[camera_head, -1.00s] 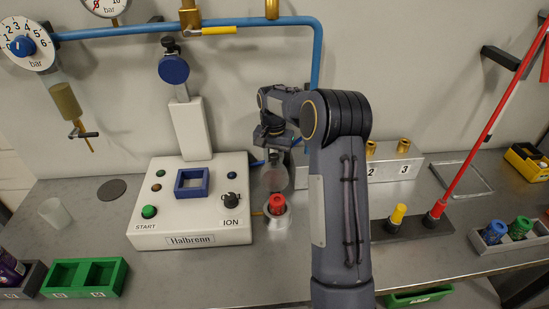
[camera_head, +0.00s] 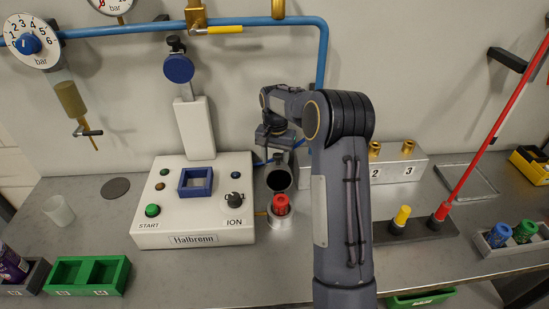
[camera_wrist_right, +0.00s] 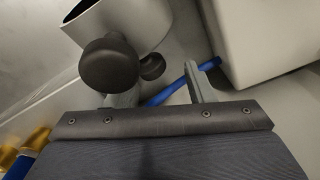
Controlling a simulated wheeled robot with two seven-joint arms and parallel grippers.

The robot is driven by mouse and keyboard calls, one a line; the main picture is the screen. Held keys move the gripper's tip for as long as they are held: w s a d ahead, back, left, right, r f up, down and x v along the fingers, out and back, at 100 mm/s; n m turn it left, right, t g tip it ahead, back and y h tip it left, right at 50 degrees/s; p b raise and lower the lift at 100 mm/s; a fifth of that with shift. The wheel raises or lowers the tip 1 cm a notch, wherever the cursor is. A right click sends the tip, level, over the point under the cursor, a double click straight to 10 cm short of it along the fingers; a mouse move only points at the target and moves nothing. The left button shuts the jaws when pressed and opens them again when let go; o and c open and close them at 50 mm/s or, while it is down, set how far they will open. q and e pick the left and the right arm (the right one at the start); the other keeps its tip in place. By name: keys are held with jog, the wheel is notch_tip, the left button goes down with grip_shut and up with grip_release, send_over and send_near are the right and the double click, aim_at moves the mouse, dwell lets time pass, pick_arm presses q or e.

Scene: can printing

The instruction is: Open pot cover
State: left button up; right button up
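The small metal pot (camera_head: 268,187) stands at the right side of the white machine. In the head view its round top shows dark inside a light rim; I cannot tell surely whether this is the open mouth. In the right wrist view a pale grey cylinder wall (camera_wrist_right: 147,14) shows close up, with a black round knob (camera_wrist_right: 108,64) in front of it. My right gripper (camera_head: 273,139) is just above and behind the pot. In its wrist view the two fingers are apart (camera_wrist_right: 160,88), with nothing held between them. My left gripper is not in view.
The white machine (camera_head: 165,222) stands left of the pot. A red-topped piece (camera_head: 281,205) sits in a metal holder in front. A blue hose (camera_wrist_right: 172,90) runs behind the fingers.

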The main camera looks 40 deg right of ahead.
notch_tip(320, 180, up, 8)
jog(key=shift+b, duration=0.45)
jog(key=shift+f, duration=0.1)
jog(key=shift+c, duration=0.4)
